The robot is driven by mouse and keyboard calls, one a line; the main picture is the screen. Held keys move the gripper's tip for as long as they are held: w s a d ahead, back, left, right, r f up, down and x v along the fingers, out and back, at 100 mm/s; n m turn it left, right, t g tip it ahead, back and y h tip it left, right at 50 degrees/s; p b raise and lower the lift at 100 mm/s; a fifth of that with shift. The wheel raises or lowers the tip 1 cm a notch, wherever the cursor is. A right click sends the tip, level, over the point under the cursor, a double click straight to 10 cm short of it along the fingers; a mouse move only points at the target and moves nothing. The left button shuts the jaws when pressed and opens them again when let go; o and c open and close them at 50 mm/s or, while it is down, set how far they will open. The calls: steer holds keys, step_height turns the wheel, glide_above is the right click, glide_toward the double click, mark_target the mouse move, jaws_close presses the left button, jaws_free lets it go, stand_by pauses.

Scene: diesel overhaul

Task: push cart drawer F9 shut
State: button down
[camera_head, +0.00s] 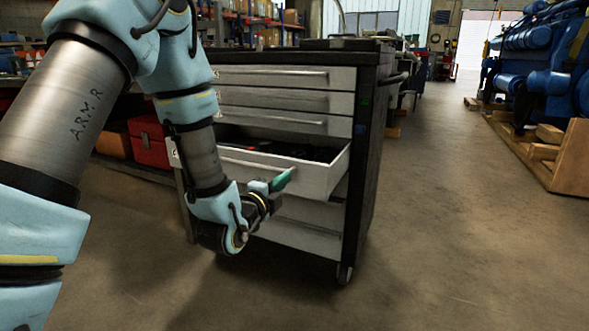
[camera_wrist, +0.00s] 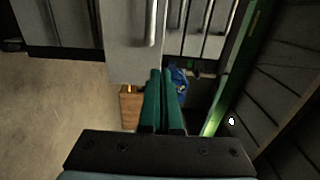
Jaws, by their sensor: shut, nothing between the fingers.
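A grey tool cart (camera_head: 370,150) stands in the middle of the head view. One of its drawers (camera_head: 318,180) is pulled out, with dark contents inside; I cannot read a label on it. The drawers above and below it look shut. My gripper (camera_head: 283,180) has its green fingers together, in front of the open drawer's front face. Whether they touch it I cannot tell. In the wrist view the shut green fingers (camera_wrist: 163,102) point toward a grey panel with a bar handle (camera_wrist: 150,25); which drawer this is I cannot tell.
A red toolbox (camera_head: 149,142) sits on a low shelf left of the cart. A blue engine (camera_head: 540,60) stands at the right by wooden crating (camera_head: 570,160). The floor (camera_head: 450,230) right of the cart is clear. My arm covers the head view's left side.

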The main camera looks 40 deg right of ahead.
mark_target(303, 164)
steer(key=x, duration=0.8)
steer(key=shift+w+d, duration=0.1)
steer(key=shift+d, duration=0.2)
